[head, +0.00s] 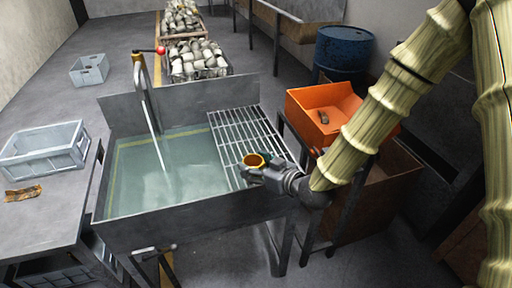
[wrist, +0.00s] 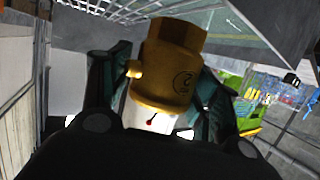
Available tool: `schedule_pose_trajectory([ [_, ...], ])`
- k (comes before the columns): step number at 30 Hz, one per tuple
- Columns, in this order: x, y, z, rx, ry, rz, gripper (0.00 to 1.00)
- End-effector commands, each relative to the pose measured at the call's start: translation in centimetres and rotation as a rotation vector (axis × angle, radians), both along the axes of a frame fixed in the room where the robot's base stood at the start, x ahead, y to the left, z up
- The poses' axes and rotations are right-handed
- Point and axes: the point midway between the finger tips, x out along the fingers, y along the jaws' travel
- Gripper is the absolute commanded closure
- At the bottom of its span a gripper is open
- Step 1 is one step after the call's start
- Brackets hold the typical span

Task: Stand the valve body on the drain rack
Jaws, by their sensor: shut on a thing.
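The valve body (wrist: 170,62) is a brass-coloured piece with a hex-like end, a small side stub and a dark round mark. My gripper (wrist: 165,105) is shut on it, one dark finger on each side. I cannot tell whether the valve body touches the bars.
The sink (head: 165,238) holds greenish water, with a running tap (head: 140,80) on its left half. An orange bin (head: 340,105) stands right of the rack, near a blue drum (head: 343,50). A grey crate (head: 45,150) sits on the left table. The rack's far bars are clear.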

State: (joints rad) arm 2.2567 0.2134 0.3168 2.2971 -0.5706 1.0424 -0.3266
Motion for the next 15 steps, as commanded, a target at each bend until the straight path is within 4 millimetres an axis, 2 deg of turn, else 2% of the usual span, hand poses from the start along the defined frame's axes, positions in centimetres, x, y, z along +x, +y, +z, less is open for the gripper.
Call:
schedule_pose_trajectory([
  [15, 10.3, -0.9, -0.6, 0.001, -0.002, -0.005, 0.75],
])
